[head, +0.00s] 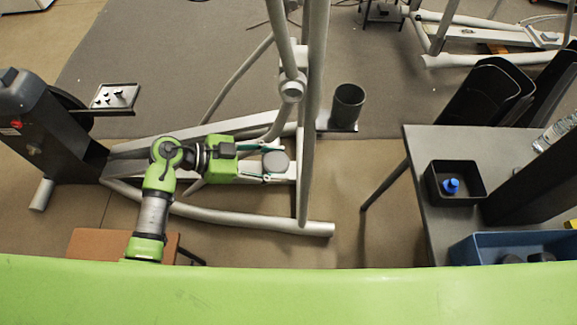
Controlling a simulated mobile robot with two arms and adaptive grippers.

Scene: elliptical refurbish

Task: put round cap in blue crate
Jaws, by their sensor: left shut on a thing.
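My left gripper (264,165) reaches in from the left over the frame of the elliptical machine. It is shut on a round grey cap (276,161), which sits at its fingertips close to the machine's grey rail. I cannot tell whether the cap still touches the machine. The blue crate (461,249) stands on the grey table at the lower right, well apart from the gripper, with dark round pieces inside. Its lower part is hidden by my green body. My right gripper is not in view.
The grey table (424,143) also bears a small black bin (466,198) with a blue item (451,185) and a clear bottle (556,131). Upright poles (316,110) of the elliptical machine stand between my left gripper and the table. A dark cup holder (347,104) is beside them.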

